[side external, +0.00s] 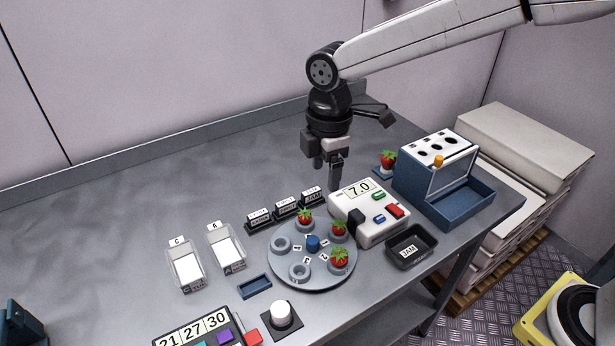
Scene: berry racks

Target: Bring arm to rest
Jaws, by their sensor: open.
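My gripper (327,176) points down over the back of the table, behind the white device with the 7.0 display. Its two fingers are apart and nothing shows between them. My arm reaches in from the upper right, and the gripper hangs clear above the grey table (130,225). No berry is in contact with the gripper.
A round grey plate (318,281) holds several berries in cups. The white 7.0 device (375,225), a black JAM tray (411,252) and a blue rack (437,200) stand to the right. Label stands (286,215) and clear bins (226,253) lie left. The back left table is clear.

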